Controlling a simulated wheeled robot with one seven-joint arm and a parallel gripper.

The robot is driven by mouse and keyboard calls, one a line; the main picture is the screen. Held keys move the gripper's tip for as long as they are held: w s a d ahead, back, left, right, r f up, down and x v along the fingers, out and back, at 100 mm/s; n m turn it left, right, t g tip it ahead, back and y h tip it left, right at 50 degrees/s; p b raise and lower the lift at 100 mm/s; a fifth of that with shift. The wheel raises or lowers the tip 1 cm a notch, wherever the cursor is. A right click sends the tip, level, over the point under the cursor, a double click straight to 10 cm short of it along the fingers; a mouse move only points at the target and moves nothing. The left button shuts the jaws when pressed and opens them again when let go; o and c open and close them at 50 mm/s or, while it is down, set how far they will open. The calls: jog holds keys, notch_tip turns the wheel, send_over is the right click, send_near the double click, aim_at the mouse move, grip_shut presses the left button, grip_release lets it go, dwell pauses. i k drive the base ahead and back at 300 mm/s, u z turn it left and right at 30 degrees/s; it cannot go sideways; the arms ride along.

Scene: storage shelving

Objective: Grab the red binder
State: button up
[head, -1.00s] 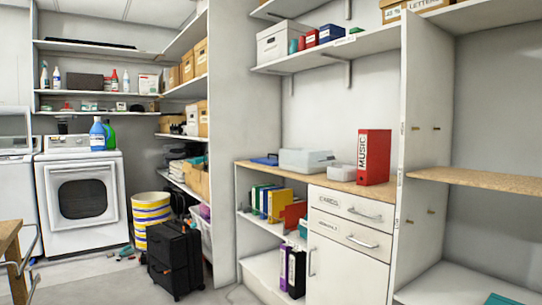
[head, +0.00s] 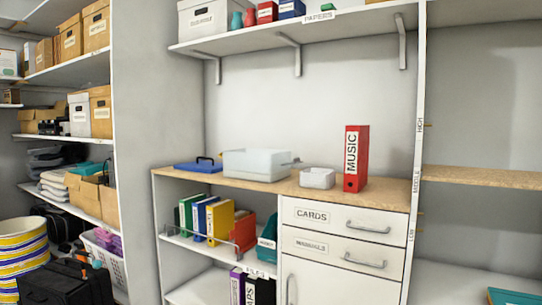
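The red binder (head: 357,158) with a white MUSIC label stands upright on the wooden counter (head: 267,187), near its right end. It is to the right of a small white tray. My gripper does not show in the head view.
On the counter are a white bin (head: 256,163), a small white tray (head: 317,178) and a blue clipboard-like item (head: 197,166). A shelf (head: 300,30) with boxes runs above. An upright panel (head: 417,150) stands right of the binder. A black case (head: 66,284) and striped basket (head: 22,250) are at lower left.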

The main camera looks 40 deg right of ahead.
aim_at(357, 139)
jog(key=z, duration=0.8)
jog(key=i, duration=0.75)
jog(key=z, duration=0.9)
